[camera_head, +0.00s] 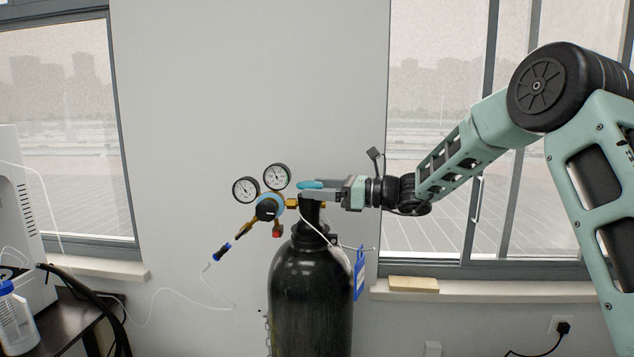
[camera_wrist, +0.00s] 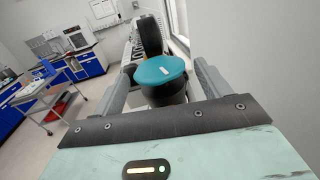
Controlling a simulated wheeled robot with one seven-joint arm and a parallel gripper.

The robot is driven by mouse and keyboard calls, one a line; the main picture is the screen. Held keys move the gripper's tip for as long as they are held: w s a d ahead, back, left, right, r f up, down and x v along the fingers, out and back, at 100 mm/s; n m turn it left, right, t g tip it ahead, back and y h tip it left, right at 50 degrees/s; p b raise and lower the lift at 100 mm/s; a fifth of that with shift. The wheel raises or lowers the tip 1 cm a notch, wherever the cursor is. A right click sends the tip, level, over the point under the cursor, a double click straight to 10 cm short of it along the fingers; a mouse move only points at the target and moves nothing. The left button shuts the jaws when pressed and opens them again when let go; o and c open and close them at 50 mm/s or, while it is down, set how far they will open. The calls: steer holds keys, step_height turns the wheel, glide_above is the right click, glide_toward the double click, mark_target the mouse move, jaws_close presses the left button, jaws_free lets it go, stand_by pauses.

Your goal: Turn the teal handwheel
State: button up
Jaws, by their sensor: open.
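The teal handwheel (camera_head: 311,184) sits on top of the black gas cylinder (camera_head: 310,290), beside the regulator with its gauges. In the wrist view the handwheel (camera_wrist: 160,70) is a round teal cap with a small white mark. My gripper (camera_head: 315,188) reaches in from the right at the height of the handwheel. In the wrist view my gripper (camera_wrist: 163,82) is open, with one finger on each side of the handwheel. Whether either finger touches it cannot be told.
Two round gauges (camera_head: 261,183) and a regulator knob (camera_head: 267,209) stand just left of the handwheel. A blue tag (camera_head: 359,274) hangs from the cylinder's neck. A dark table (camera_head: 75,322) with a bottle is at the lower left. A window sill (camera_head: 470,290) lies behind on the right.

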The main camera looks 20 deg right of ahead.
steer(key=shift+w+a, duration=0.25)
steer(key=shift+a, duration=0.2)
steer(key=c, duration=0.9)
steer(key=shift+f+t+b, duration=0.15)
steer(key=shift+t+b, duration=0.15)
steer(key=shift+b, duration=0.15)
